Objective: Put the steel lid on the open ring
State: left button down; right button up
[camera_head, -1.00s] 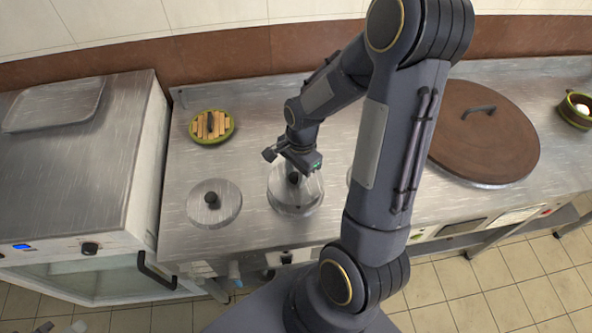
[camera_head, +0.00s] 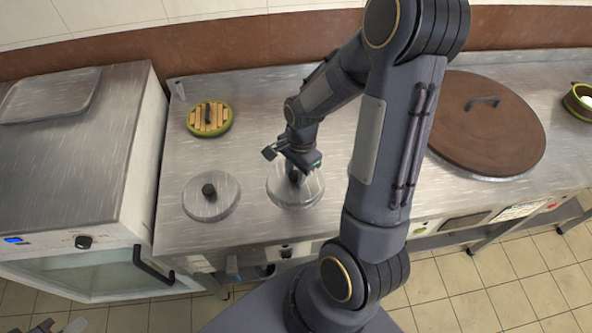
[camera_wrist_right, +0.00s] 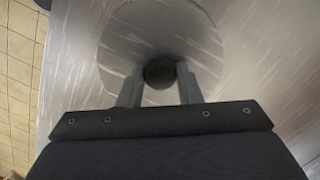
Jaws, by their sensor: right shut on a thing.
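The steel lid (camera_head: 310,192), a round disc with a black knob, is below my right gripper (camera_head: 296,174) in the head view. My right gripper is shut on the knob (camera_wrist_right: 159,73), which shows between the two fingers in the right wrist view. The lid looks level over the counter spot; no open ring shows, and what lies directly under the lid is hidden. I cannot tell whether the lid touches what is below. A little of my left gripper (camera_head: 62,326) shows at the bottom left edge, cut off.
A second steel lid with a black knob (camera_head: 211,205) lies to the left. A large brown lid (camera_head: 487,135) is at the right. A steel cabinet (camera_head: 80,140) stands at the left. My right arm hides part of the counter.

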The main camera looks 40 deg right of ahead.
jog(key=shift+f+b, duration=0.5)
jog(key=shift+f, duration=0.1)
dwell(0.7)
jog(key=o, duration=0.7)
jog(key=shift+o, duration=0.2)
notch_tip(320, 180, up, 11)
jog(key=d+p, duration=0.1)
jog(key=p, duration=0.8)
jog(key=shift+d, duration=0.15)
